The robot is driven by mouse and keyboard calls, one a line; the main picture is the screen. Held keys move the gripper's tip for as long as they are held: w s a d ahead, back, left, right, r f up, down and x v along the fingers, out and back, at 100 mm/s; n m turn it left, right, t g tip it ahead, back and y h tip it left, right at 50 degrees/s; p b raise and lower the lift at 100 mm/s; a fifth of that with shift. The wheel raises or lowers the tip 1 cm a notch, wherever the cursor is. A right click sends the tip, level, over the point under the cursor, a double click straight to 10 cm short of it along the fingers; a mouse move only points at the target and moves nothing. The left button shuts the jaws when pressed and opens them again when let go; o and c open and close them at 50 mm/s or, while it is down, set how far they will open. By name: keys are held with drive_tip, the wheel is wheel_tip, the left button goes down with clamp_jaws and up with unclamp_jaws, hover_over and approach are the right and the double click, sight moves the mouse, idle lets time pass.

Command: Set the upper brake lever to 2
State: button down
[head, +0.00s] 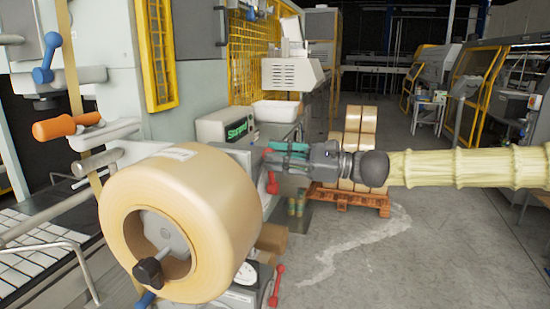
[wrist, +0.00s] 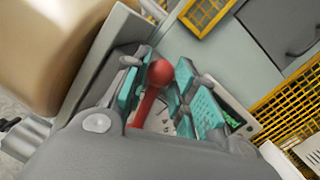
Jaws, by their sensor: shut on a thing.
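The upper brake lever, a red lever with a round ball knob, shows in the wrist view (wrist: 159,74) between the teal pads of my gripper (wrist: 163,88). A pale plate with dark marks (wrist: 163,121) lies behind the lever; I cannot read its numbers or the lever's setting. In the head view my gripper (head: 275,154) reaches in from the right, behind the large tape roll. The red lever (head: 271,183) shows just below its fingers. My gripper is shut on the lever; the exact contact is partly hidden.
The big tan tape roll (head: 225,205) stands close at the left of my gripper. A second red lever (head: 276,287) is lower down, beside a pale dial (head: 240,298). The floor at right is open.

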drive_tip(key=shift+w+d+r+m, duration=0.1)
drive_tip(key=shift+w+d+m, duration=0.1)
drive_tip(key=shift+w+m, duration=0.4)
drive_tip(key=shift+s, duration=0.1)
drive_tip(key=c, duration=1.4)
unclamp_jaws()
drive_tip(key=shift+d, duration=0.1)
drive_tip(key=v, duration=1.2)
